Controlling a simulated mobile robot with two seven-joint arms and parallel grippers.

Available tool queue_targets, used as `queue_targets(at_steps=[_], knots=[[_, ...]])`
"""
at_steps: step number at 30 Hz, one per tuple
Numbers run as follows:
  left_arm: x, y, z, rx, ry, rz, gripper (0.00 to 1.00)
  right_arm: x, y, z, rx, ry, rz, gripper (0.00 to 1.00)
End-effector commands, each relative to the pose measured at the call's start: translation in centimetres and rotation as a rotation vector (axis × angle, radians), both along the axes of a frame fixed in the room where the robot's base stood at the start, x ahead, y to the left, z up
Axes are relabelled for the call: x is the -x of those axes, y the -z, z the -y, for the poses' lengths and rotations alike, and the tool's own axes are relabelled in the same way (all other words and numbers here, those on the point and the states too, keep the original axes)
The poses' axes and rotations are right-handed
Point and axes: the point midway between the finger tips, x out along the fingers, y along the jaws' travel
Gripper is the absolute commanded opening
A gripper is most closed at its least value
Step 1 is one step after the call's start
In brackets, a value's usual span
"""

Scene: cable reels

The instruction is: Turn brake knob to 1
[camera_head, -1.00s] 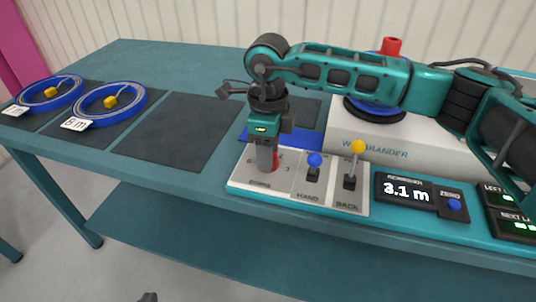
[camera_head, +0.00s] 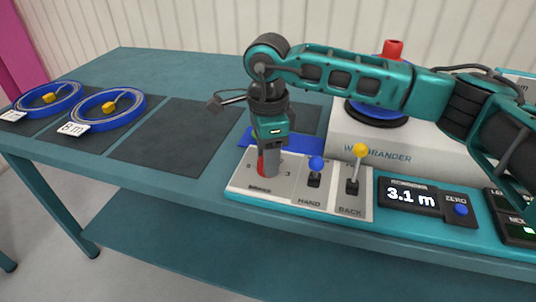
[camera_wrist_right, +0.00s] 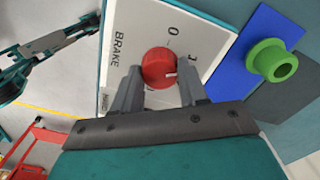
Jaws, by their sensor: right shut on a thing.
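The red brake knob (camera_wrist_right: 158,68) sits on a pale panel (camera_wrist_right: 120,23) marked BRAKE. My right gripper (camera_wrist_right: 158,82) is shut on the knob, one finger on each side. In the head view the right gripper (camera_head: 268,168) points straight down over the panel's left part and hides much of the knob (camera_head: 261,167).
Right of the knob stand a blue-topped HAND lever (camera_head: 316,163) and a yellow-topped BACK lever (camera_head: 360,151). A display (camera_head: 407,196) reads 3.1 m beside a ZERO button (camera_head: 460,209). Blue cable coils (camera_head: 107,108) lie at the left. A green-capped part (camera_wrist_right: 272,60) is near the panel.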

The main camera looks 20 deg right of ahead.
Motion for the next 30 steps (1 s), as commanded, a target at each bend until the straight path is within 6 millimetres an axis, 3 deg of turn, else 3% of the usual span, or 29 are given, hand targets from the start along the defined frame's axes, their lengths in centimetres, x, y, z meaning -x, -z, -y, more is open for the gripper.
queue_targets(at_steps=[8,9,16,25,30], knots=[[0.0,0.0,0.0,0.002,-0.003,-0.001,0.00,-0.1,-0.2,-0.1,-0.004,0.001,0.004,0.12],[0.0,0.0,0.0,0.003,-0.003,-0.001,0.00,-0.1,-0.2,-0.1,-0.004,0.001,0.004,0.45],[0.0,0.0,0.1,0.005,-0.004,0.000,0.00,-0.1,-0.1,0.0,-0.002,0.001,0.002,0.67],[0.0,-0.1,0.1,0.005,-0.004,0.000,0.00,0.0,-0.3,0.0,-0.001,0.001,0.001,0.68],[0.0,-0.4,0.1,0.005,-0.004,0.000,0.00,-0.1,-2.5,0.0,-0.002,0.001,0.005,0.68]])
